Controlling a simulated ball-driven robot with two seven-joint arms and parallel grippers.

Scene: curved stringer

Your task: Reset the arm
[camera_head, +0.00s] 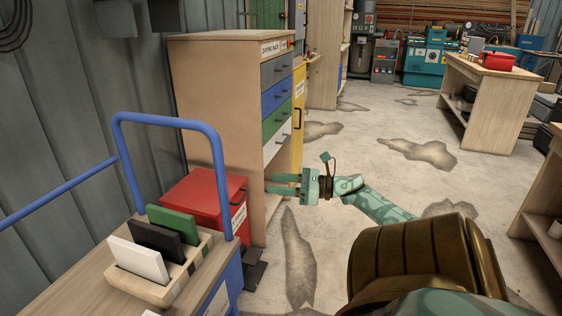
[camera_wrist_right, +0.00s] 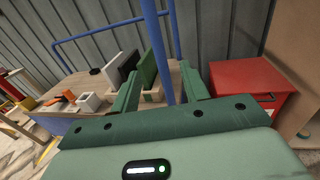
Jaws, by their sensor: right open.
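My right gripper (camera_head: 270,183) reaches out in the head view, its pale green fingers apart and pointing left, with nothing between them. It is in front of the lower part of the drawer cabinet and to the right of the red bin; I cannot tell the exact gap. In the right wrist view, both fingers of the right gripper (camera_wrist_right: 160,72) show spread apart, with the cart's blue rail and a rack of panels beyond them. My left gripper is not in either view.
A wooden cart (camera_head: 70,285) with a blue rail (camera_head: 165,118) carries a rack (camera_head: 150,290) of white, black and green panels. A red bin (camera_head: 200,197) and the drawer cabinet (camera_head: 217,90) stand beyond. Open concrete floor (camera_head: 375,115) lies to the right; benches line the far right.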

